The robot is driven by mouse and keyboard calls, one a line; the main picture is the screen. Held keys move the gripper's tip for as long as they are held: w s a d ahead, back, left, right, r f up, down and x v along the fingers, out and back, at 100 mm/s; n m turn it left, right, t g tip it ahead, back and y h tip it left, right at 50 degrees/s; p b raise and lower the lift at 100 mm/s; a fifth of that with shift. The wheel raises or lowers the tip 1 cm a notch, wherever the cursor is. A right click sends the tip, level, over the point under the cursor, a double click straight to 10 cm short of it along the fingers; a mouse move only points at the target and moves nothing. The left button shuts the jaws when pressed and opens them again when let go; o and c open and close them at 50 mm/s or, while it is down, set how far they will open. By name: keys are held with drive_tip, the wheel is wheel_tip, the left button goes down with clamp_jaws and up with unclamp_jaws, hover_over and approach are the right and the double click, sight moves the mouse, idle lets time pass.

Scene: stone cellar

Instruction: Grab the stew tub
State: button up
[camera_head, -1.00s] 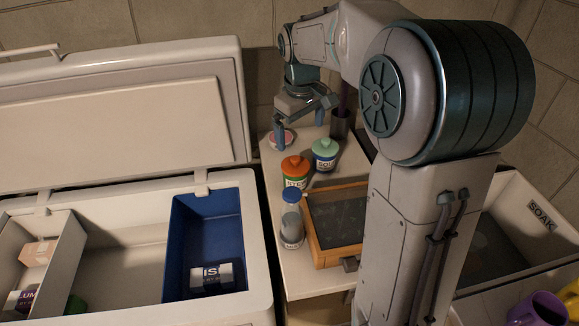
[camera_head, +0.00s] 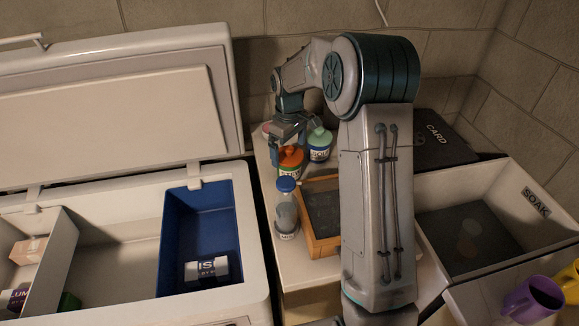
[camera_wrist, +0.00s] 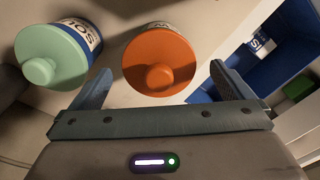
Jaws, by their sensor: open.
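The stew tub (camera_head: 291,161) has an orange lid with a knob and stands upright on the light counter (camera_head: 308,277), partly hidden by my gripper. In the wrist view its lid (camera_wrist: 157,60) lies between and just beyond my fingertips. My gripper (camera_head: 290,143) is open and empty, pointing down above the tub, one finger to each side. I cannot tell whether a finger touches it. A tub with a pale green lid (camera_head: 319,145) stands close on its right; it is at the left in the wrist view (camera_wrist: 55,53).
A jar with a blue lid (camera_head: 286,210) and a wood-framed dark slate (camera_head: 309,244) stand nearer the front. An open chest with a blue compartment (camera_head: 203,213) is at left. A SOAK basin (camera_head: 536,202) and purple mug (camera_head: 533,298) are at right.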

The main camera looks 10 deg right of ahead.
sight(289, 160)
drive_tip(key=shift+f+p, duration=0.8)
drive_tip(key=shift+f, duration=1.9)
drive_tip(key=c, duration=1.1)
